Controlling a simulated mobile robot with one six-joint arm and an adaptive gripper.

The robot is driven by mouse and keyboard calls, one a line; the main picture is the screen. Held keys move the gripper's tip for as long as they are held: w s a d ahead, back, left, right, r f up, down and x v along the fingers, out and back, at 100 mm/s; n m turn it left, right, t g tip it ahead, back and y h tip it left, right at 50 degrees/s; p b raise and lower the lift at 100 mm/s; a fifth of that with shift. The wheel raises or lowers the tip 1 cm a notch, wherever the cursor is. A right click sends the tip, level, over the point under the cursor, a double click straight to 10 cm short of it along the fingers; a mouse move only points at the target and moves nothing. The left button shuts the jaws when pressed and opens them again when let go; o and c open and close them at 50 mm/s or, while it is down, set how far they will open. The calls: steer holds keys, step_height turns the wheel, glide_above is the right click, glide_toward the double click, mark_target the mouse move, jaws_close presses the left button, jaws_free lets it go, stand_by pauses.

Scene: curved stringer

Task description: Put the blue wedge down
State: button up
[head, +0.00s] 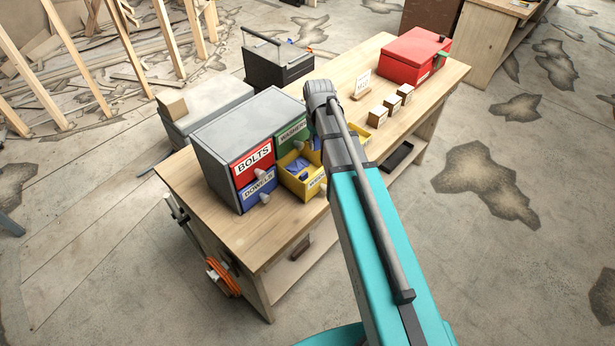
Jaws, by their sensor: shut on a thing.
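Blue wedges (297,165) lie in an open yellow drawer (291,184) that juts from the front of a grey drawer cabinet (227,118). My arm covers the right part of this drawer, so its label and contents show only in part. I cannot tell which wedge is the task's one. My arm comes up from the bottom right, and its dark upper end stands over the cabinet's right side. My gripper and anything in it are hidden behind the arm.
The cabinet has a red bolts drawer (253,162), a blue dowels drawer (258,188) and a green drawer (291,134). The wooden bench (236,228) also bears small blocks (378,115), a sign (362,83) and a red toolbox (414,57). Bare bench top lies front left.

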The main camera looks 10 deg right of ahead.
steer(key=shift+m, duration=0.3)
steer(key=r+p, duration=0.4)
steer(key=r, duration=0.1)
steer(key=shift+w+a, duration=0.15)
steer(key=shift+w, duration=0.05)
steer(key=shift+f, duration=0.1)
steer(key=b, duration=1.4)
glide_toward(315, 169)
steer(key=s, duration=0.1)
steer(key=s+f, duration=0.1)
steer(key=s, duration=0.1)
steer(key=shift+s+a+f, duration=0.1)
steer(key=shift+a+f, duration=0.25)
steer(key=shift+a, duration=0.05)
steer(key=shift+f+b, duration=2.05)
steer(key=shift+f, duration=0.15)
steer(key=shift+f+b, duration=0.6)
steer(key=shift+f, duration=0.05)
